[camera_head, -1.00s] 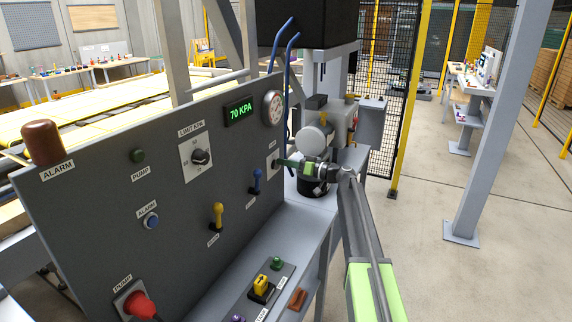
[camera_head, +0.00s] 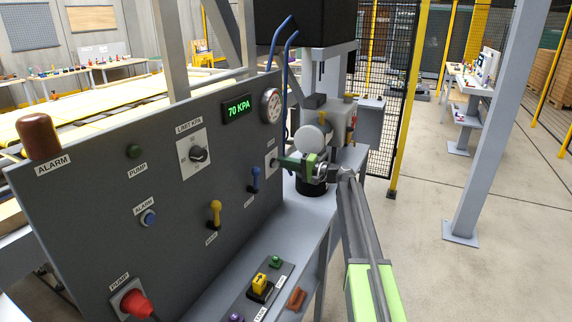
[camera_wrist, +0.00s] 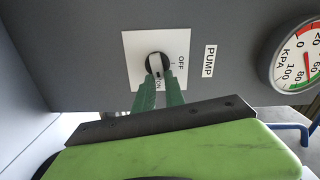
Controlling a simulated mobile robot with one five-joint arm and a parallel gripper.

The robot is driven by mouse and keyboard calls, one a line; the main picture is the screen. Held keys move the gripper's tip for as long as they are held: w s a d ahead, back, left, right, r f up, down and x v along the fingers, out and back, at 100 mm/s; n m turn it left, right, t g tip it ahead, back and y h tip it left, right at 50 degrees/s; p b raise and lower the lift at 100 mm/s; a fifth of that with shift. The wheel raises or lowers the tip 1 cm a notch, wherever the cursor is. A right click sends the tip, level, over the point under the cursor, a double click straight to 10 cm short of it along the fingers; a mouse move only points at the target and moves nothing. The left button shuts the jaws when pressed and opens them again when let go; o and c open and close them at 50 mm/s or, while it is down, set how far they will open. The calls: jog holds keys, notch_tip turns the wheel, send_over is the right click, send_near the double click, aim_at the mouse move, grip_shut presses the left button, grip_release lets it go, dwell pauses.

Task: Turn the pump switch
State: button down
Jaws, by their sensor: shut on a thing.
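The pump switch (camera_wrist: 155,62) is a black rotary knob with a pale grip bar on a white plate marked OFF and ON, beside a PUMP label (camera_wrist: 209,61) in the wrist view. My gripper (camera_wrist: 159,80) has its green fingers closed on the knob's grip bar. The bar points close to the ON mark, which the fingers partly hide. In the head view my gripper (camera_head: 279,161) reaches the switch plate (camera_head: 270,160) at the panel's right edge; the knob itself is hidden there.
The grey panel (camera_head: 120,185) carries a 70 KPA display (camera_head: 238,109), a round gauge (camera_head: 270,106), a limit dial (camera_head: 199,155), yellow (camera_head: 214,212) and blue (camera_head: 254,179) levers, and a red pump plug (camera_head: 137,304). A pump unit (camera_head: 330,120) stands close behind my gripper.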

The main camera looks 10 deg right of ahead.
jog(key=shift+a+f+m, duration=0.1)
jog(key=shift+f+m, duration=0.05)
jog(key=shift+m, duration=0.85)
jog(key=c, duration=1.4)
grip_release()
jog(key=v, duration=1.7)
jog(key=shift+s+d, duration=0.15)
jog(key=shift+d, duration=0.05)
